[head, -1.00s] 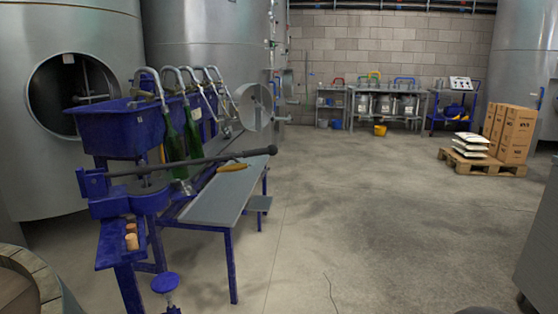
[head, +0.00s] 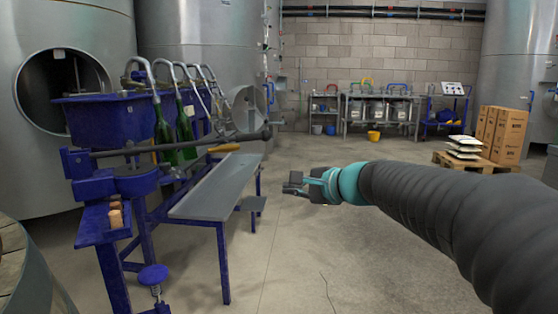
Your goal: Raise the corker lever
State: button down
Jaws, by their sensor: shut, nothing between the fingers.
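The corker (head: 137,184) is a blue floor-standing frame at the left in the head view. Its lever (head: 205,143) is a long dark bar with a round knob at its right end, lying nearly level with that end slightly higher. Corks (head: 115,216) sit on the corker's small blue shelf. My gripper (head: 292,184) is at the middle of the picture, pointing left, shut and empty. In the picture it is right of and below the lever knob, apart from it.
A grey bench (head: 215,186) stands behind the lever, with a wooden-handled tool (head: 224,148) near its far end. Green bottles (head: 164,135) hang from the blue filler tank (head: 105,118). A barrel (head: 20,265) is at the lower left. The floor (head: 330,250) around my gripper is clear.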

jog(key=w+f+m+t+b, duration=0.2)
jog(key=w+m+t+b, duration=0.2)
jog(key=w+m, duration=0.8)
jog(key=w+t, duration=0.2)
jog(key=w, duration=0.6)
jog(key=shift+w+a+f, duration=0.2)
jog(key=shift+w+a, duration=0.05)
jog(key=shift+y, duration=0.3)
jog(key=w+a+r, duration=0.4)
jog(key=w+a, duration=0.3)
jog(key=w, duration=0.1)
jog(key=shift+r+p, duration=0.25)
jog(key=shift+p, duration=0.2)
